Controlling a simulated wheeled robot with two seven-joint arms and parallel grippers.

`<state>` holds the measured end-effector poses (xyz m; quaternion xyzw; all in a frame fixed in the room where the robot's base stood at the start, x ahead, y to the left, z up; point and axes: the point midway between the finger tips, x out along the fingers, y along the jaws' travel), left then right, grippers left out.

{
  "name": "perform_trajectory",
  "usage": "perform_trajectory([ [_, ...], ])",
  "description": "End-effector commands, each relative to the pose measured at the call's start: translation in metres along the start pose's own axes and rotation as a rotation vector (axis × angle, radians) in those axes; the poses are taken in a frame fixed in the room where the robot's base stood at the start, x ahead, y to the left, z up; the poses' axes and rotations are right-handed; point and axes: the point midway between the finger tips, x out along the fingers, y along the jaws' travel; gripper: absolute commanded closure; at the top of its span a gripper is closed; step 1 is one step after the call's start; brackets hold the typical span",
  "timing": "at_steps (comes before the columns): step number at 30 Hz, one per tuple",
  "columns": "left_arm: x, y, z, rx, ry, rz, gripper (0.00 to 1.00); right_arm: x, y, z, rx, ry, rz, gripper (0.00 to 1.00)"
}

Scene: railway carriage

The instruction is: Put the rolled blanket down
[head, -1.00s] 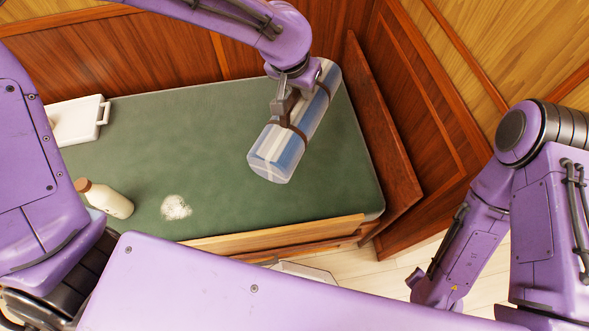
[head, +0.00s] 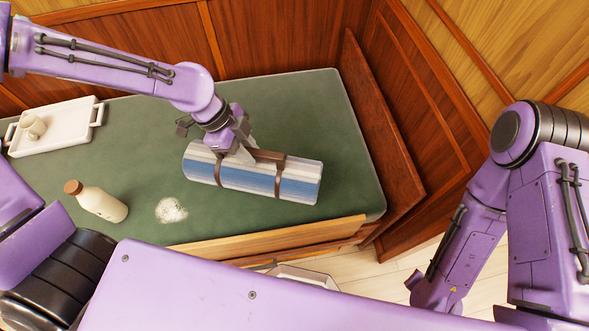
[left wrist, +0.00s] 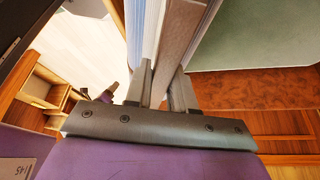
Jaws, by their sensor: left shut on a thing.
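The rolled blanket (head: 248,181), striped blue and white with two brown straps joined by a handle, lies level and crosswise over the green bunk cushion (head: 300,105). My left gripper (head: 243,154) is above it and shut on its brown strap handle. In the left wrist view the fingers (left wrist: 162,92) close on the brown strap (left wrist: 182,40), with a striped edge of the blanket (left wrist: 145,28) beside it. I cannot tell whether the blanket's underside touches the cushion. My right arm shows at the right, but its gripper is not in view.
A white tray (head: 70,132) with a cup (head: 32,127) stands at the back left of the bunk. A cream bottle with a brown cap (head: 100,203) and a pale patch (head: 171,210) are at the front left. A wooden end board (head: 375,130) bounds the right.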

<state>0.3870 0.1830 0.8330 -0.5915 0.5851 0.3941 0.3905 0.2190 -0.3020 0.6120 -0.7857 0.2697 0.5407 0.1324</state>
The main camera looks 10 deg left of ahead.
Motion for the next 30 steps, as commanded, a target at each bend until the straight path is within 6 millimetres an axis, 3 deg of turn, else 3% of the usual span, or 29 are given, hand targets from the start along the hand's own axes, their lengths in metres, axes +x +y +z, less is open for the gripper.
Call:
perform_trajectory([
  [8,0.021,-0.025,-0.011,0.008,-0.002,0.003,1.00,0.002,0.000,0.001,0.000,0.000,0.000,0.57],
  [17,0.057,-0.072,-0.034,0.008,-0.001,0.002,1.00,0.000,0.000,0.000,0.000,0.000,0.000,0.57],
  [24,0.101,-0.099,-0.036,0.006,0.000,0.003,1.00,0.000,0.000,0.000,0.000,0.000,0.000,0.57],
  [30,0.119,-0.111,-0.037,0.007,0.001,0.001,1.00,0.000,0.000,0.000,0.000,0.000,0.000,0.57],
])
